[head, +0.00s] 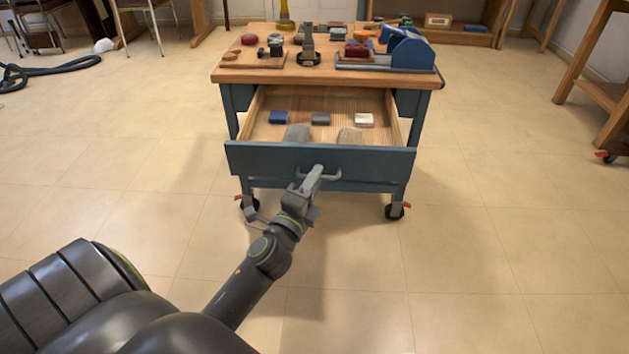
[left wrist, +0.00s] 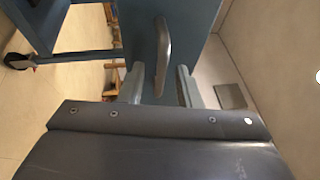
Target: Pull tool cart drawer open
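The blue tool cart (head: 228,99) has a wooden top (head: 226,75), and its drawer (head: 250,158) stands well open towards me. The drawer front carries a grey bar handle (head: 333,177). My left gripper (head: 312,177) is at the handle, in front of the drawer front. In the left wrist view the handle (left wrist: 163,50) lies between the two fingers of the left gripper (left wrist: 160,78). The fingers are apart, with a gap on each side of the bar. My right gripper is not in view.
Small blocks, including a white one (head: 364,120), lie in the drawer. Tools and a blue device (head: 412,54) stand on the cart top. A wooden bench (head: 603,90) is at the right, a black hose (head: 55,68) at the left. The floor around the cart is clear.

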